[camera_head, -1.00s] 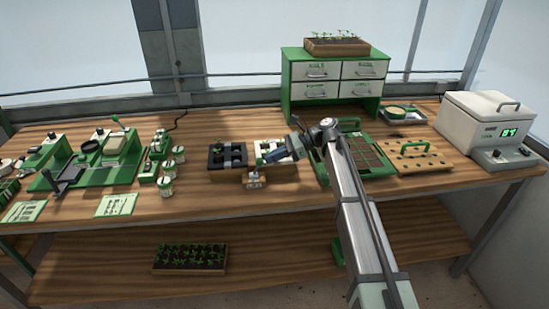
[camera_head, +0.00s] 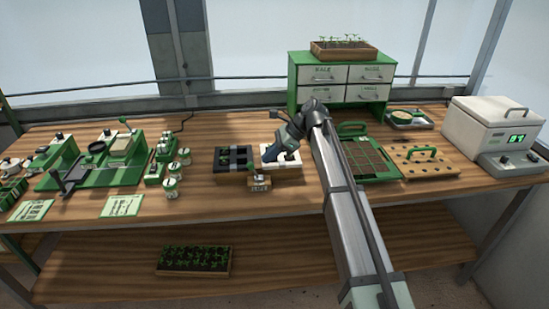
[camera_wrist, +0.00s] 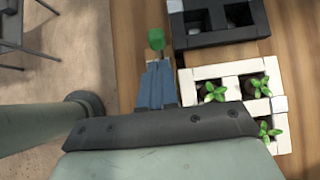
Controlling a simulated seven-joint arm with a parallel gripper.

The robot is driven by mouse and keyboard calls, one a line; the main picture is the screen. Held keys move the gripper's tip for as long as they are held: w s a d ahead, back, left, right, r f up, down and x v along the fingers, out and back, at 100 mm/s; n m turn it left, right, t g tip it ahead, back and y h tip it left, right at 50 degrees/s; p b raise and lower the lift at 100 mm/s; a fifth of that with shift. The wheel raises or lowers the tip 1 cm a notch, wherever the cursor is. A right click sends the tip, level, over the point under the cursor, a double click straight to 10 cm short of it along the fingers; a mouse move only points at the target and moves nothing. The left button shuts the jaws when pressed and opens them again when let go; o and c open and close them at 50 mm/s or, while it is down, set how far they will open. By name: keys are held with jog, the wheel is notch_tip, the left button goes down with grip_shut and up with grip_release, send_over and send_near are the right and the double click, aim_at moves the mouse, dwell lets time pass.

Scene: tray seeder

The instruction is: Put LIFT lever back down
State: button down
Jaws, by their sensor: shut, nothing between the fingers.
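A small wooden block with a label (camera_head: 259,184) sits at the front of the trays; its lettering is too small to read surely. In the wrist view a green knob (camera_wrist: 156,40) shows just beyond my fingertips, seemingly the lever's end. My gripper (camera_wrist: 156,66) has its blue fingers together and empty. The fingers look close to the knob, but I cannot tell whether they touch it. In the head view my gripper (camera_head: 268,158) is over the gap between the black and white trays. The lever's shaft and tilt are hidden.
The white tray (camera_wrist: 225,70) with seedlings lies right beside my fingers, and the black tray (camera_wrist: 222,42) lies beyond. The green-framed seed tray (camera_head: 371,178) stands to the right, the seeder (camera_head: 110,178) to the left. The table's front edge is close.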

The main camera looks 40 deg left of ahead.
jog(key=shift+s+a+r, duration=0.2)
jog(key=shift+s+a, duration=0.55)
jog(key=shift+s+a+r, duration=0.2)
jog(key=shift+s+a, duration=0.55)
jog(key=shift+w+d+r, duration=0.2)
jog(key=shift+w+d, duration=0.1)
jog(key=shift+w, duration=0.05)
send_near(251, 162)
notch_tip(251, 162, up, 7)
jog(key=w+d, duration=0.1)
jog(key=shift+w+d+f, duration=0.25)
jog(key=shift+d, duration=0.1)
